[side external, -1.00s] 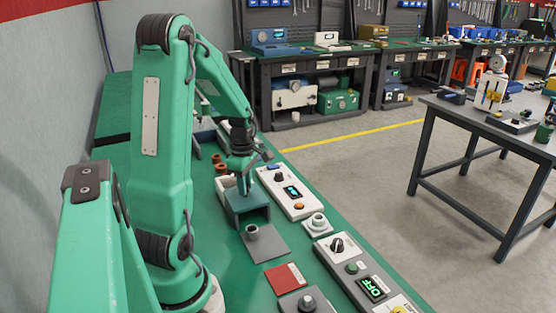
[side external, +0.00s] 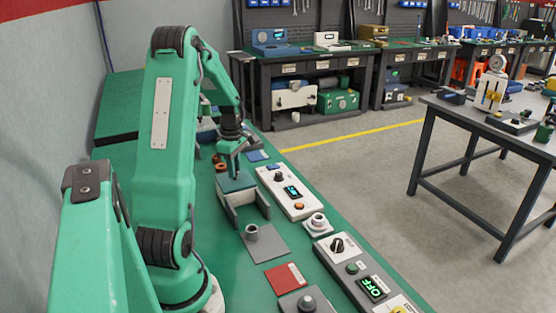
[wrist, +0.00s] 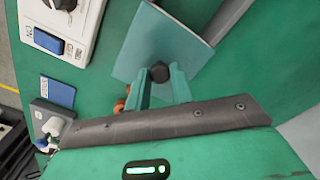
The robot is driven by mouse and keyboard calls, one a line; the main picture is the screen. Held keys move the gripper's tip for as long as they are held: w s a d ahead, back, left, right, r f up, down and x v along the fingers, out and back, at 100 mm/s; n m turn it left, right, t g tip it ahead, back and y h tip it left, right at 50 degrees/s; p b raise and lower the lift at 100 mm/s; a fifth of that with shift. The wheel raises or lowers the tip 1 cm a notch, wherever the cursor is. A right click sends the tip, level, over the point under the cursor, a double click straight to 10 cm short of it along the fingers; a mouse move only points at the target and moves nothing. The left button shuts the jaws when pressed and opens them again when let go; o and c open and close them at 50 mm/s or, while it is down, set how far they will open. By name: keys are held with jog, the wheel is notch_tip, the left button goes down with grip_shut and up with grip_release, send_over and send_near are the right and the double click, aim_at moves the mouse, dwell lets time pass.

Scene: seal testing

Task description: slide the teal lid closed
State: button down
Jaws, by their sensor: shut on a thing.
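The teal lid (side external: 237,183) sits at the far end of a grey open-fronted housing (side external: 263,199), between its side walls. The near part of the housing is uncovered. In the wrist view the lid (wrist: 160,38) is a flat pale teal plate with a dark round knob (wrist: 159,72) near its edge. My gripper (side external: 230,174) points down over the lid. In the wrist view its two fingers (wrist: 160,84) are shut on the knob, one on each side. One grey housing wall (wrist: 229,19) shows beside the lid.
A white control box (side external: 289,192) with a display stands close to the right of the housing. A grey plate with a round fitting (side external: 252,232) lies in front of it. A red plate (side external: 285,277) and a grey switch panel (side external: 362,275) lie nearer. Orange rings (side external: 219,162) are behind.

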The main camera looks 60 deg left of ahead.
jog(key=shift+a+r, duration=0.1)
jog(key=shift+a, duration=0.25)
jog(key=c, duration=1.5)
grip_release()
jog(key=o, duration=0.3)
jog(key=shift+d, duration=0.1)
jog(key=shift+r, duration=3.9)
